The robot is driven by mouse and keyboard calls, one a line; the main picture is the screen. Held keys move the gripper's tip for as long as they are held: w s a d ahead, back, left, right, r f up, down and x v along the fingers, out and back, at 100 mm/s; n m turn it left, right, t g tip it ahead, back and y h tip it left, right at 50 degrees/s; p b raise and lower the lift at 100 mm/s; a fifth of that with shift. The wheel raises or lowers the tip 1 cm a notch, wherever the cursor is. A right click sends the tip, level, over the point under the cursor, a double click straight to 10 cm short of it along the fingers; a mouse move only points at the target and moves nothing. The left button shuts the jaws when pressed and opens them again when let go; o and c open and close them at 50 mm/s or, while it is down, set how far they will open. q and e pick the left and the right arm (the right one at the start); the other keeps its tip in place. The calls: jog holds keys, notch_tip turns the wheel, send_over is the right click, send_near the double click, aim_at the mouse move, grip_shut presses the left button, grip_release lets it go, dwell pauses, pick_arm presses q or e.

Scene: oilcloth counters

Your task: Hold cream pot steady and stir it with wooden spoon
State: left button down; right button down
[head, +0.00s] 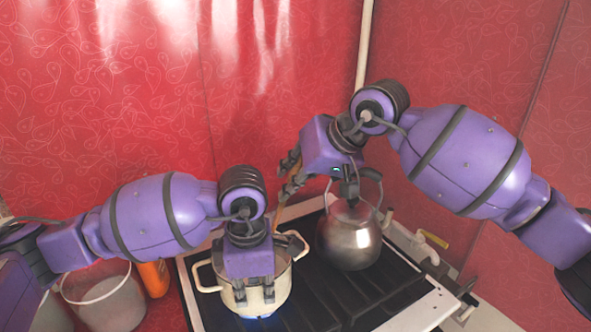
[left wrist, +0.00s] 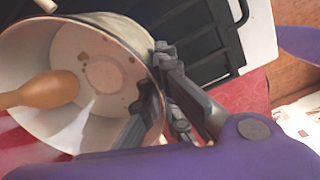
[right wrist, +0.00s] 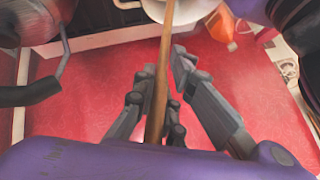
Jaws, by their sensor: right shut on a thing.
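The cream pot (head: 212,280) stands upright on the stove at the lower middle, over a blue flame. My left gripper (head: 254,292) is at its near rim, fingers apart; in the left wrist view the rim runs between the fingers (left wrist: 152,95). My right gripper (head: 290,178) is shut on the wooden spoon, whose handle (right wrist: 160,75) passes between its fingers in the right wrist view. The spoon points down toward the pot, and its head (left wrist: 45,92) shows over the pot's inside in the left wrist view. Whether it touches the bottom cannot be told.
A steel kettle (head: 348,240) stands on the stove (head: 330,305) just right of the pot, below my right gripper. A bucket (head: 105,297) and an orange bottle (head: 153,278) are to the left. Red patterned walls close off the back.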

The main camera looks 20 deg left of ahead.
aim_at(282, 211)
jog(key=shift+s+a+f, duration=0.35)
jog(key=shift+f, duration=0.8)
jog(key=shift+s+a+f, duration=0.3)
jog(key=shift+s+f, duration=0.1)
jog(key=shift+f, duration=0.75)
jog(key=shift+s+a+f, duration=0.35)
jog(key=shift+f, duration=0.8)
